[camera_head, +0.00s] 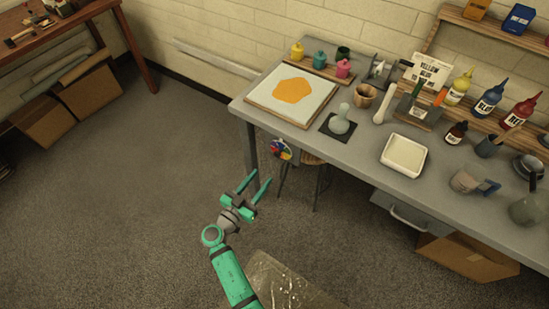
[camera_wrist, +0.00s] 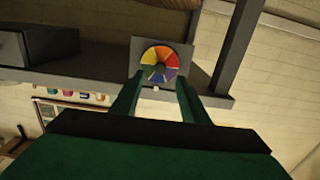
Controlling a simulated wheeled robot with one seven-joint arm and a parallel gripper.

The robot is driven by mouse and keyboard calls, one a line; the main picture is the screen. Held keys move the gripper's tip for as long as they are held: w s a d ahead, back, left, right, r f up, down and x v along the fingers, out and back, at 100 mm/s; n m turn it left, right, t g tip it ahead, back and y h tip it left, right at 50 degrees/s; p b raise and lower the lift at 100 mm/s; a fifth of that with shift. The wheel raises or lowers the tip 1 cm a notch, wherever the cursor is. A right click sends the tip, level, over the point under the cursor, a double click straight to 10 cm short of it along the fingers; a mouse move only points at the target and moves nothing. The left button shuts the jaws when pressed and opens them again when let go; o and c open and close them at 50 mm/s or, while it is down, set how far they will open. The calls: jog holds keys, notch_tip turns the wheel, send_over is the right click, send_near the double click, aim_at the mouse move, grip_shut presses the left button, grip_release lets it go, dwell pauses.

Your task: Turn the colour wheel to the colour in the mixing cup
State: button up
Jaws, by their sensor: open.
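The colour wheel (camera_head: 281,150), a disc of coloured wedges, hangs at the front edge of the grey table near its left end. In the wrist view the wheel (camera_wrist: 160,64) sits on a grey plate with a small pale dot below it. My gripper (camera_head: 262,175) is open and empty, its two fingers pointing toward the wheel from below. In the wrist view its fingers (camera_wrist: 160,82) lie either side of the wheel's lower part, apparently short of it.
The table (camera_head: 360,160) holds a marbling tray (camera_head: 318,98) with an orange blot, a white tray (camera_head: 404,155), paint bottles (camera_head: 490,98) and a sign (camera_head: 426,72) reading yellow and blue. A stool (camera_head: 313,172) stands beneath. Floor to the left is clear.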

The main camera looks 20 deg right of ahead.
aim_at(276, 156)
jog(key=x, duration=0.7)
jog(key=r+x, duration=0.1)
jog(key=x, duration=0.3)
jog(key=shift+w, duration=0.15)
jog(key=shift+c, duration=0.6)
jog(key=c, duration=0.9)
